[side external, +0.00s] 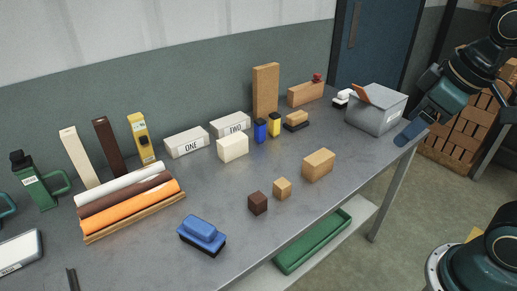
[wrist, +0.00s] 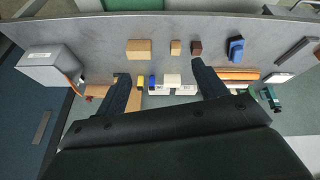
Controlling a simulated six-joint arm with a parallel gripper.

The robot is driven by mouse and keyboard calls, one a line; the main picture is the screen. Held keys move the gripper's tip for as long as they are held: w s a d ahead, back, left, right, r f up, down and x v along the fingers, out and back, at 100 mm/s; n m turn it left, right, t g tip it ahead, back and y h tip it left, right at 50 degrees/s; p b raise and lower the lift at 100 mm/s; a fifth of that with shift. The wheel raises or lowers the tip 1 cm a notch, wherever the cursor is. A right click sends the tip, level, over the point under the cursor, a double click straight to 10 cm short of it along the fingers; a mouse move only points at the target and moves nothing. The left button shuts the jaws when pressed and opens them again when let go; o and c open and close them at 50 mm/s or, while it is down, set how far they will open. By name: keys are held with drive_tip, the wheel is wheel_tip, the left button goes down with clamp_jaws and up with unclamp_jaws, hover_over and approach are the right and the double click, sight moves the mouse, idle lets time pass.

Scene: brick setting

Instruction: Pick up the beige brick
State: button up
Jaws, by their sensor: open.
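A cream-beige brick (side external: 232,147) stands toward the back of the grey table, in front of the white boxes marked ONE and TWO. In the wrist view it (wrist: 172,80) appears between my fingers but far beyond them. A larger tan wood-coloured brick (side external: 318,165) lies nearer the front edge; it also shows in the wrist view (wrist: 139,49). Which of the two is the beige brick of the task I cannot tell for certain. My gripper (side external: 407,133) is at the right end of the table, well apart from both bricks. In the wrist view its fingers (wrist: 160,72) are spread and empty.
A small tan cube (side external: 282,188) and dark brown cube (side external: 257,203) sit near the front. Blue and yellow blocks (side external: 267,127) stand right of the cream brick. A grey box (side external: 376,108) is near my gripper. A blue brush (side external: 202,235) and rolls (side external: 130,205) lie left.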

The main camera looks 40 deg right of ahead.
drive_tip(key=w+d+n+g, duration=0.15)
drive_tip(key=w+n, duration=0.25)
drive_tip(key=w, duration=0.4)
drive_tip(key=n+g, duration=0.3)
drive_tip(key=n, duration=0.8)
hover_over(320, 156)
wheel_tip(320, 156, down, 17)
drive_tip(key=shift+f, duration=4.3)
drive_tip(key=shift+a+f, duration=0.1)
drive_tip(key=shift+f, duration=2.5)
